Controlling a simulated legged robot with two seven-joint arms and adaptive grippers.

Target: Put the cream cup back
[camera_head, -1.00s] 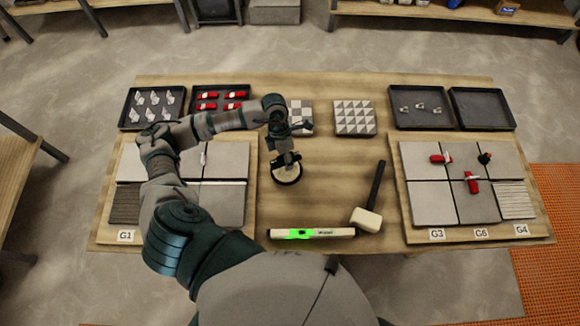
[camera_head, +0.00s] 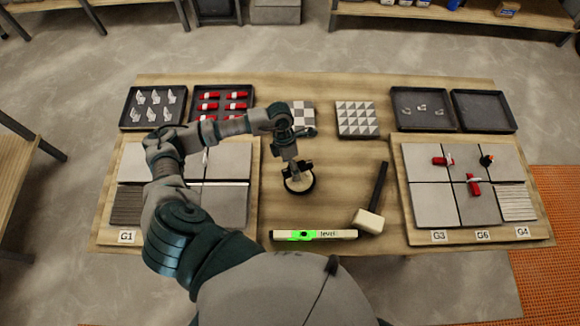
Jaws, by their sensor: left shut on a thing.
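The cream cup (camera_head: 299,182), a suction cup with a dark round rim, is at the middle of the table, left of the mallet. My left gripper (camera_head: 296,169) is above it and shut on its top. I cannot tell whether the rim touches the table or hangs just above it. The gripper's fingers hide part of the cup. My right gripper is not in view.
A level (camera_head: 314,235) with a green glow and a mallet (camera_head: 368,219) lie in front. Tile boards (camera_head: 130,219) (camera_head: 398,205) flank the middle. Trays (camera_head: 170,119) (camera_head: 452,125) and patterned tiles (camera_head: 356,118) stand behind. Bare table surrounds the cup.

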